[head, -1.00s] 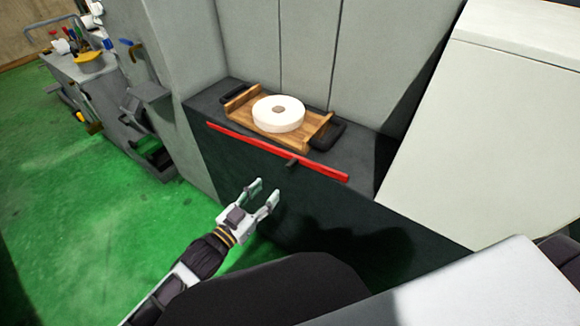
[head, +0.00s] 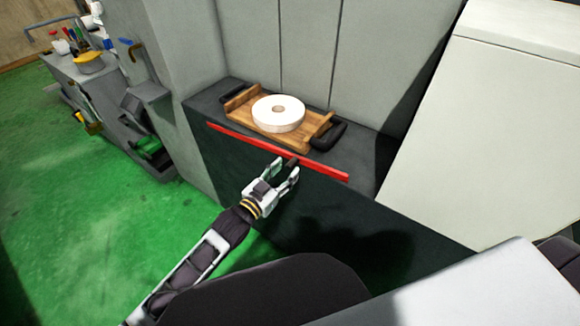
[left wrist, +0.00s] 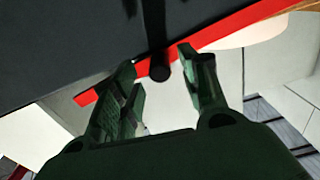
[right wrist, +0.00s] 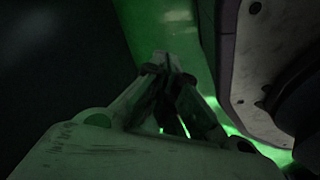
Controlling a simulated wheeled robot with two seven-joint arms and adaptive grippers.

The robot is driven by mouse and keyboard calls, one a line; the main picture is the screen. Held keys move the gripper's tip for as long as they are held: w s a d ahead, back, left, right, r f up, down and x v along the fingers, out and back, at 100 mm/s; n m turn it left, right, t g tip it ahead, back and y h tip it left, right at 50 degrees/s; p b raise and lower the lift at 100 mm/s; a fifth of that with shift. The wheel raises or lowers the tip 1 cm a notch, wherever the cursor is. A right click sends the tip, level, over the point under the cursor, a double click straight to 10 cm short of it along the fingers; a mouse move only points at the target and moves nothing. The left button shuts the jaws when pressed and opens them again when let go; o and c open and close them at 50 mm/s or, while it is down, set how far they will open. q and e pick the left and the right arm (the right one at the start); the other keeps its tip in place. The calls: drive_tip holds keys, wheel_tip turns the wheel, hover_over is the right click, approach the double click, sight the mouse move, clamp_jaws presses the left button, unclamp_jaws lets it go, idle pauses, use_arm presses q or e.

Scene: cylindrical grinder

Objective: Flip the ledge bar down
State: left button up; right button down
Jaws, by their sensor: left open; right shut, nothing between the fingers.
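The ledge bar is a long red strip (head: 238,138) along the front edge of a dark ledge; it also crosses the left wrist view (left wrist: 235,27). A short dark handle (head: 292,161) sticks out from the bar near its middle. In the left wrist view the round end of the handle (left wrist: 160,73) lies between my left fingertips. My left gripper (head: 285,172) is open, with its fingers on either side of the handle; I cannot tell whether they touch it. My right gripper (right wrist: 168,62) is shut and empty in the right wrist view, away from the bar.
A large white sloping panel (head: 490,130) stands at right. The green floor (head: 60,220) is open at left.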

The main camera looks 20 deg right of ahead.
sight(288, 169)
use_arm(q)
drive_tip(key=shift+x, duration=1.65)
clamp_jaws()
